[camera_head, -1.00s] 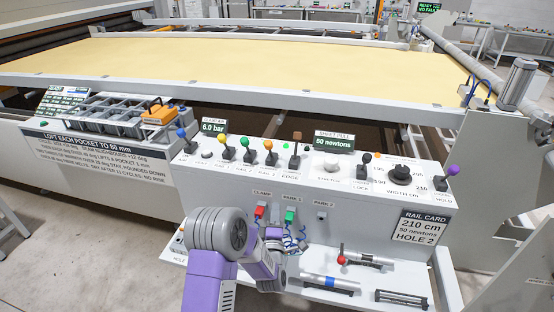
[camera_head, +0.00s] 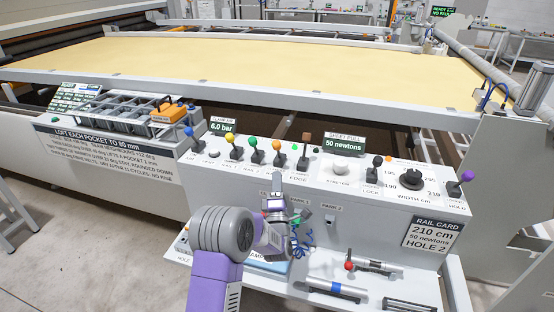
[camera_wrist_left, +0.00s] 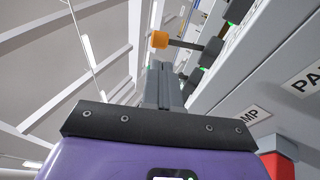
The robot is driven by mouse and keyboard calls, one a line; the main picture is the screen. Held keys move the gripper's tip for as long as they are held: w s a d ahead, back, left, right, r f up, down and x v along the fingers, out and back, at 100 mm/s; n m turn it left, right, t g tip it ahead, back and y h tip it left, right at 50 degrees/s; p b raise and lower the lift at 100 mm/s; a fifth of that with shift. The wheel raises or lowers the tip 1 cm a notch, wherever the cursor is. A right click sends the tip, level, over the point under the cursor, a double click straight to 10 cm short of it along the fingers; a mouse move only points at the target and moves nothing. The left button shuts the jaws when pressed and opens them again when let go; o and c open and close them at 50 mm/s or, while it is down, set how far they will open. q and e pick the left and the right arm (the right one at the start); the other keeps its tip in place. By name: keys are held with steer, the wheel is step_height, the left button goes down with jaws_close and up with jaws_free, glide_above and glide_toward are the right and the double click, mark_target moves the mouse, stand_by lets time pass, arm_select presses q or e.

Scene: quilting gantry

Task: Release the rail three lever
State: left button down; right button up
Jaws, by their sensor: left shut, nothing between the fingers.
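The lever with the orange knob (camera_head: 278,144) stands in the row on the white control panel, third of the yellow, green and orange levers; its small label is hard to read. I take it as the rail three lever. Its orange knob (camera_wrist_left: 160,40) and dark stem also show in the left wrist view, just beyond the fingertips. My left gripper (camera_head: 277,178) is in front of the panel, below this lever, with its fingers pointing up. The fingers (camera_wrist_left: 160,72) are together and empty, apart from the knob. My right gripper is not in view.
The green lever (camera_head: 251,142) and yellow lever (camera_head: 232,137) stand to the left, the brown-topped lever (camera_head: 306,136) close on the right. The front shelf holds a red-knobbed tool (camera_head: 349,266) and a blue-banded bar (camera_head: 335,287). Yellow fabric (camera_head: 270,60) spreads behind.

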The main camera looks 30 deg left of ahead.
mark_target(277, 149)
arm_select(q)
steer(key=x, duration=0.8)
steer(key=shift+b, duration=0.4)
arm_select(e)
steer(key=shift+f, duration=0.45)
arm_select(q)
steer(key=shift+r, duration=0.1)
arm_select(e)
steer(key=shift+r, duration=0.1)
